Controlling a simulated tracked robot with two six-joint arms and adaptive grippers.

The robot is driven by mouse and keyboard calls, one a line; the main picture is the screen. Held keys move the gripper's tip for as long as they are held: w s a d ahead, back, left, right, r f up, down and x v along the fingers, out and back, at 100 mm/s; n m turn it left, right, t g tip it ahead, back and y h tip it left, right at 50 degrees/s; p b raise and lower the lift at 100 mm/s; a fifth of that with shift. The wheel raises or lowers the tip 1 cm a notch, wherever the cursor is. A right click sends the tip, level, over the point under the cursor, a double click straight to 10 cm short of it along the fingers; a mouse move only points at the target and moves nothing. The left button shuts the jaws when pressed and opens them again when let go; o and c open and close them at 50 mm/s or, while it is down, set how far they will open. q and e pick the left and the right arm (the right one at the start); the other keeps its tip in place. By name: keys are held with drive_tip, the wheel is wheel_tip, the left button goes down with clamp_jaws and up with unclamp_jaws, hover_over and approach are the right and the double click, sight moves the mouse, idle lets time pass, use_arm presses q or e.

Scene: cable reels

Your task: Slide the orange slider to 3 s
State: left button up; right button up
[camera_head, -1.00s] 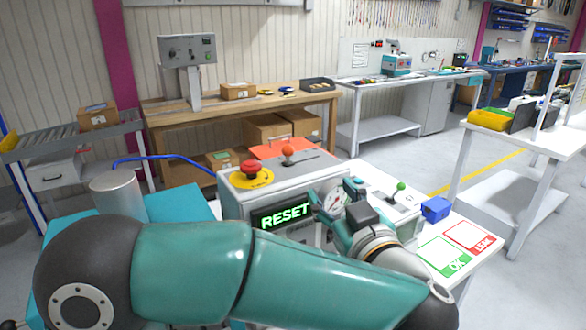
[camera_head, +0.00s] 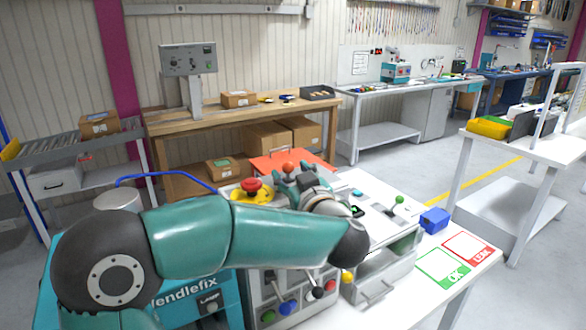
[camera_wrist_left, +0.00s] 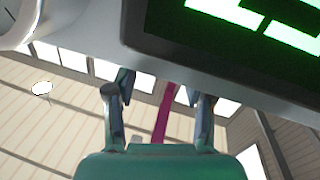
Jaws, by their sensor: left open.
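The machine's green-lit display (camera_wrist_left: 250,20) fills the top right there, and the knob does not show. My right gripper is not in view.
A red emergency button (camera_head: 251,185) on a yellow base sits left of the knob. A green-tipped lever (camera_head: 399,199) and a blue block (camera_head: 434,220) are to the right. Several coloured knobs line the machine's front.

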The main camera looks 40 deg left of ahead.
use_arm(q)
drive_tip(key=shift+w+a, duration=0.3)
drive_tip(key=shift+a, duration=0.3)
clamp_jaws()
